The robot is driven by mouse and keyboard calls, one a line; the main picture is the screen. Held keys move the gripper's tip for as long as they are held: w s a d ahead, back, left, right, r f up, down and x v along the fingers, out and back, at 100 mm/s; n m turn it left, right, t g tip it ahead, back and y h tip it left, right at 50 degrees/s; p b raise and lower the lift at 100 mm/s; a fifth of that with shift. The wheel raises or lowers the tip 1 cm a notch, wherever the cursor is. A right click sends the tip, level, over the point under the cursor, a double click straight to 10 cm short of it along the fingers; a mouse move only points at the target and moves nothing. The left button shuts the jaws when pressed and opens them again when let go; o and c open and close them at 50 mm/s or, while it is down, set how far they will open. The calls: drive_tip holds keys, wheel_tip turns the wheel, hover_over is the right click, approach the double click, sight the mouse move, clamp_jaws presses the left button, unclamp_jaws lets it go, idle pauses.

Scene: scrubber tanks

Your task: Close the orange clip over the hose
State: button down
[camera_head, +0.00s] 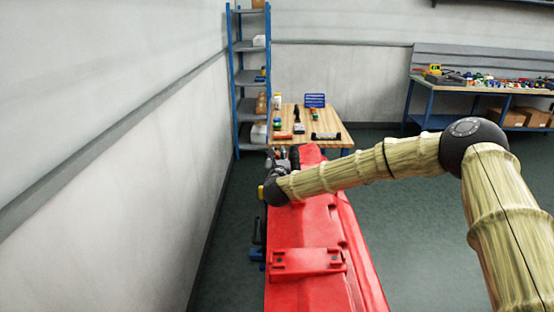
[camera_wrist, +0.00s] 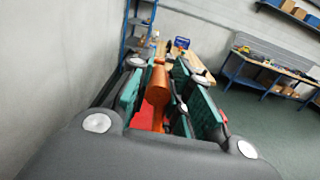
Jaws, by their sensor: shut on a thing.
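In the wrist view the orange clip (camera_wrist: 157,88) stands between the teal pads of my gripper (camera_wrist: 161,72), which is shut on it. The clip shows as a long upright orange piece with a wider upper part. In the head view my gripper (camera_head: 280,160) is at the far left edge of the red tank (camera_head: 315,225), and the clip is hidden there by my wrist. I cannot make out the hose in either view, nor tell whether the clip is over it.
A wooden table (camera_head: 338,122) with small items stands beyond the tank. A blue shelf rack (camera_head: 236,85) stands by the left wall (camera_head: 120,140). A cluttered workbench (camera_head: 485,88) is at the back right. The floor (camera_head: 420,240) right of the tank is clear.

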drive_tip(key=shift+d+f+m+b, duration=0.1)
drive_tip(key=shift+d+m+b, duration=0.35)
drive_tip(key=shift+b, duration=1.2)
drive_tip(key=b, duration=0.1)
drive_tip(key=d+b, duration=0.1)
drive_tip(key=b, duration=0.1)
drive_tip(key=shift+d+r+b, duration=0.2)
drive_tip(key=shift+r+b, duration=0.05)
drive_tip(key=shift+b, duration=0.05)
drive_tip(key=shift+d+r, duration=0.15)
drive_tip(key=shift+d, duration=0.15)
drive_tip(key=c, duration=1.3)
unclamp_jaws()
drive_tip(key=shift+r, duration=0.1)
drive_tip(key=s, duration=1.2)
